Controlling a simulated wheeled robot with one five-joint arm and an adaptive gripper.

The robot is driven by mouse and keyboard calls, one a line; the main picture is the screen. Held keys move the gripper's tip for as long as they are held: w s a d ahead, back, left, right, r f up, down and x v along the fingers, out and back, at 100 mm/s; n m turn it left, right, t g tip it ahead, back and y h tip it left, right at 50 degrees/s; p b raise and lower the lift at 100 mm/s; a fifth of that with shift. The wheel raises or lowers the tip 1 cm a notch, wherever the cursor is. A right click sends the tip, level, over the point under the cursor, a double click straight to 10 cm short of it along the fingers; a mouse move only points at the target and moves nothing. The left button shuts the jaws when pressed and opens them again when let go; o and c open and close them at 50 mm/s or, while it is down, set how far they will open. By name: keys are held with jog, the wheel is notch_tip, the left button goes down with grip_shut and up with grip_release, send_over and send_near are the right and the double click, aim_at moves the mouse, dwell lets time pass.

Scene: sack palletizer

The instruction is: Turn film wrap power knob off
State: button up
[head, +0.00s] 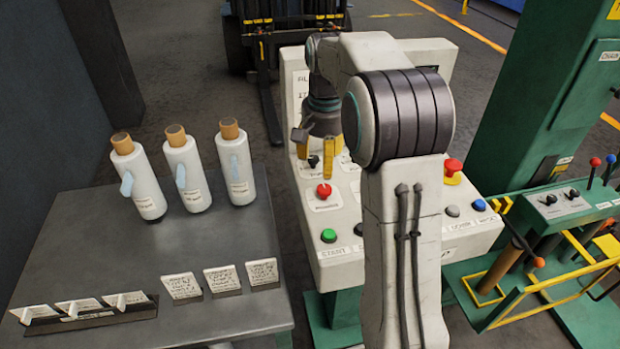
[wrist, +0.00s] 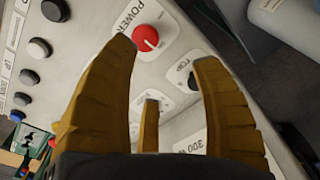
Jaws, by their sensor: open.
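The red power knob (wrist: 146,36) sits on a pale panel with the word POWER beside it, in the wrist view. A white mark shows on its face. The red knob (head: 324,190) on the control console in the head view appears to be the same one. My gripper (head: 315,168) is open and empty above the console, just behind the red knob. In the wrist view my gripper (wrist: 165,54) has its yellow fingers spread.
The console (head: 335,248) also carries a green button (head: 328,235), a red mushroom button (head: 453,167) and a blue button (head: 479,205). A green machine with levers (head: 560,208) stands right.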

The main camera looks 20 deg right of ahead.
aim_at(325, 188)
jog(key=shift+s+r+m+g, duration=0.1)
jog(key=shift+s+m+g, duration=0.2)
jog(key=shift+s+m, duration=0.6)
jog(key=shift+s+a+m, duration=0.1)
jog(key=shift+m, duration=0.2)
jog(key=shift+f, duration=0.7)
jog(key=shift+f+b, duration=0.35)
jog(key=shift+f, duration=2.7)
grip_shut()
